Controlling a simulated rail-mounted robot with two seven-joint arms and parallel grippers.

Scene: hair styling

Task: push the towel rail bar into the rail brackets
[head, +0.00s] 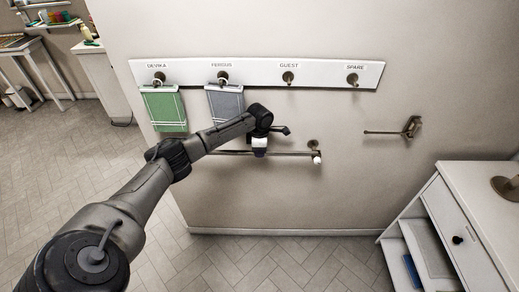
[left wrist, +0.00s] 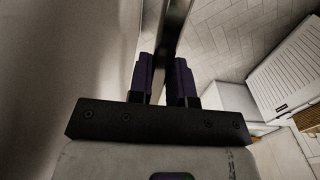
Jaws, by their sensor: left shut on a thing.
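The towel rail bar (head: 290,153) is a thin metallic bar. It lies roughly level in front of the wall, below the hook board. My left gripper (head: 260,150) is shut on it near its middle. In the left wrist view the bar (left wrist: 172,28) passes between the two dark fingers of the left gripper (left wrist: 163,80). A rail bracket (head: 313,146) is on the wall at the bar's right end, where a pale end piece shows. I cannot tell whether the bar is seated in it. The other bracket is not clearly visible; my arm covers that area. My right gripper is not in view.
A white board (head: 257,73) with labelled hooks holds a green towel (head: 164,110) and a grey towel (head: 225,103) near my arm. Another wall fixture (head: 411,127) sticks out farther right. A white cabinet (head: 450,215) stands at the lower right. The floor below the bar is clear.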

